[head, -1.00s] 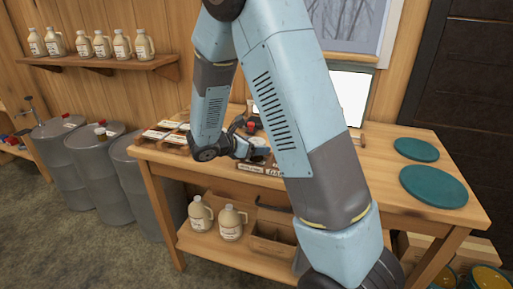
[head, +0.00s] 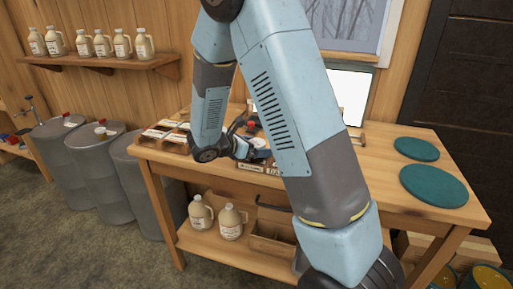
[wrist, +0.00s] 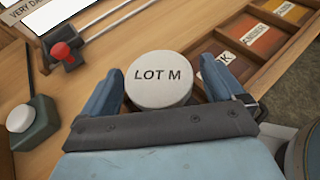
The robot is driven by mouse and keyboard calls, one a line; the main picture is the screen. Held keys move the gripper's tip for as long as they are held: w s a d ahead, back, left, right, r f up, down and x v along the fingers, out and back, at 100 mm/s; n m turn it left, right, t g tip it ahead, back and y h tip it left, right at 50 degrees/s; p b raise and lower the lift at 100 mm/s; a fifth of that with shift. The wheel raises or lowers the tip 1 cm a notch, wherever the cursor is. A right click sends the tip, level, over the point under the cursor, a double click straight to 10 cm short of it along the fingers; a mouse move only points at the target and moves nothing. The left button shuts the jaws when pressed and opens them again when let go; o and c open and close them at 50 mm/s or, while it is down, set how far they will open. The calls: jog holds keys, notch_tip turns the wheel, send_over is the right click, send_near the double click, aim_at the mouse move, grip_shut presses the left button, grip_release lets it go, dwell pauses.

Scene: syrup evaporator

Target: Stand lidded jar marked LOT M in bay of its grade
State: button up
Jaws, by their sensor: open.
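The lidded jar (wrist: 160,76) shows its round white lid from above, marked LOT M, in the wrist view. My gripper (wrist: 165,86) is open, with one blue finger on each side of the lid. Whether the fingers touch the jar, and what it stands on, is hidden. The wooden tray of bays (wrist: 238,84) lies to the right, with an orange AMBER label (wrist: 258,42) and a pale label ending in K (wrist: 226,57), partly covered. In the head view my gripper (head: 252,148) is low over the bench, partly behind my arm.
On the bench (head: 385,180) are a red-knobbed rail device (wrist: 63,54) with a VERY DARK card beside it, and a dark green object with a white knob (wrist: 20,118). Teal discs (head: 432,186) lie at the right. Grey drums (head: 98,165) stand at the left.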

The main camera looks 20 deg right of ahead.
jog(key=v, duration=1.2)
jog(key=s+d+r+m+g+y, duration=0.45)
jog(key=s+d+r+m, duration=0.5)
jog(key=s, duration=0.25)
jog(key=s+r+m+t+y, duration=0.2)
jog(key=s+r+m+y, duration=0.1)
jog(key=s+m, duration=0.3)
jog(key=s+r+m+t+y, duration=0.3)
jog(key=s+m+y, duration=0.2)
jog(key=s+m, duration=0.1)
jog(key=shift+s+d+r, duration=0.25)
jog(key=shift+d+r, duration=0.1)
jog(key=shift+d, duration=0.05)
